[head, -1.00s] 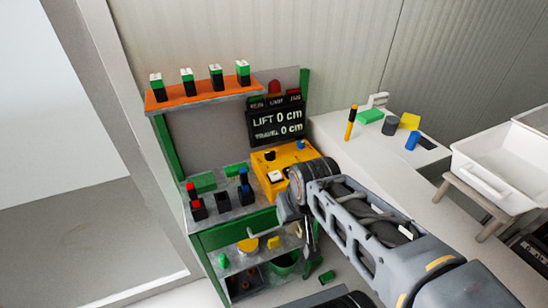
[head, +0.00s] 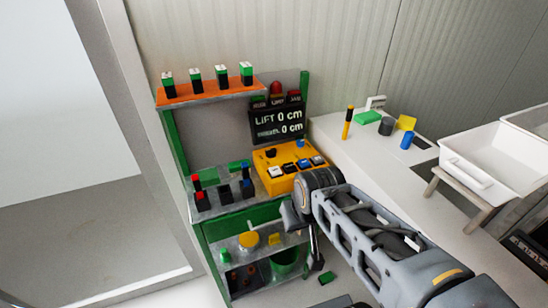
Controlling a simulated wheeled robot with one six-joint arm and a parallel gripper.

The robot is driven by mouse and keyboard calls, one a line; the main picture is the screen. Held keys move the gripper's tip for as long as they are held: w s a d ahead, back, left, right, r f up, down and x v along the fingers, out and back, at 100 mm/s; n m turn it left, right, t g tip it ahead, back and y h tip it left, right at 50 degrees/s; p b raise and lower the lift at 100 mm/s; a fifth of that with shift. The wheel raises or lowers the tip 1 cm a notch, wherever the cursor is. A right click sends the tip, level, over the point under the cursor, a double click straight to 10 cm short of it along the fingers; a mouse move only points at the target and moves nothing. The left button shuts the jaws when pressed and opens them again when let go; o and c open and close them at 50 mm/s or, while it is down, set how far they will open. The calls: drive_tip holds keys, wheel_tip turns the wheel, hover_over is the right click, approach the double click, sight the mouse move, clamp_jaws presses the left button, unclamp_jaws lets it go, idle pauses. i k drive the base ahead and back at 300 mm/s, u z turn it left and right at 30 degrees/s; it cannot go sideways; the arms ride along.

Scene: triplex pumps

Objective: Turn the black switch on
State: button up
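A yellow control box (head: 262,186) sits at the right end of the green bench. On its upper part are a small black knob-like switch (head: 270,153) at the left and a blue one (head: 300,143) at the right. A row of white, blue and dark rockers lies below them. Which way the black switch is set is too small to tell. My gripper (head: 300,222) is below and to the right of the box, in front of the bench's front edge, apart from the black switch. My wrist hides the box's lower right corner. The fingers are too unclear to judge their opening.
A dark display (head: 278,124) reading "LIFT 0 cm" stands behind the box. Black-and-green blocks stand on an orange shelf (head: 213,97). Red, black and blue pieces stand in holders on the bench's left. A white counter (head: 360,157) with small objects and a white tub (head: 490,160) are at right.

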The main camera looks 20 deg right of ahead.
sight(271, 153)
drive_tip(key=u, duration=0.4)
drive_tip(key=k, duration=0.2)
drive_tip(key=z, duration=1.1)
drive_tip(key=i, duration=0.6)
drive_tip(key=u, duration=1.3)
